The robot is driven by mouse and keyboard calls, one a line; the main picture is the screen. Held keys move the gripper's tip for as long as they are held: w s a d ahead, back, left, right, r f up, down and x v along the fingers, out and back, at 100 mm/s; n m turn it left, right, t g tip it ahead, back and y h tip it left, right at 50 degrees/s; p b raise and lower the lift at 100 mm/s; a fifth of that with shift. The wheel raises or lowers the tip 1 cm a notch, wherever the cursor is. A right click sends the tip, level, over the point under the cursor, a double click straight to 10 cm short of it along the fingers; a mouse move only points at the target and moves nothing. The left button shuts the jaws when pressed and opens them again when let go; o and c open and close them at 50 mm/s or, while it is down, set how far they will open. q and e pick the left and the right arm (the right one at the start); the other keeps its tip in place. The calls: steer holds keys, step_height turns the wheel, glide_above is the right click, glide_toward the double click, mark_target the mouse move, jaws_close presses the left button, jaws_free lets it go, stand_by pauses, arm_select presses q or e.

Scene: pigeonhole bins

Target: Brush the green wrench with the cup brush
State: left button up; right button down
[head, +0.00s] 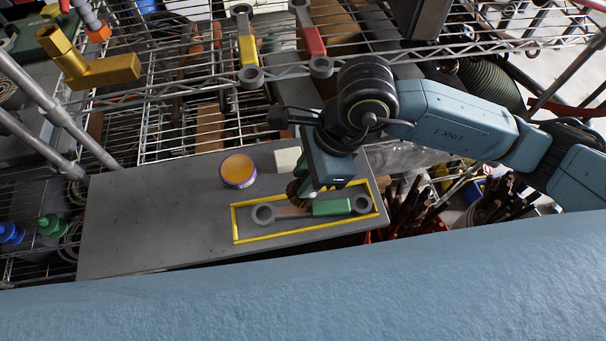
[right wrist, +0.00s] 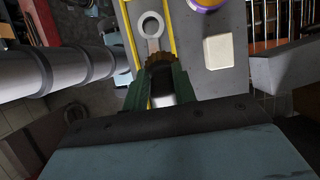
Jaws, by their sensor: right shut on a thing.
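The green wrench (head: 331,207) lies flat inside a yellow rectangular outline (head: 236,226) on a grey board. It has a grey ring at each end, a green grip and a brownish stretch on its left part. One ring (right wrist: 152,25) shows in the right wrist view. My right gripper (head: 303,187) points down over the wrench, shut on the cup brush (right wrist: 160,60). Its brown bristles (head: 293,188) are just above or on the brownish stretch; I cannot tell whether they touch. The gripper hides part of the outline. My left gripper is not in view.
A purple tin with an orange top (head: 238,171) and a whitish block (head: 287,160) stand on the grey board (head: 130,220) behind the wrench. The board's left part is clear. A wire rack with yellow and red wrenches (head: 312,40) lies beyond.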

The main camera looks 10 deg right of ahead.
steer(key=shift+a+r+p, duration=0.15)
steer(key=shift+r+p, duration=0.7)
steer(key=shift+r, duration=1.15)
steer(key=shift+f, duration=0.1)
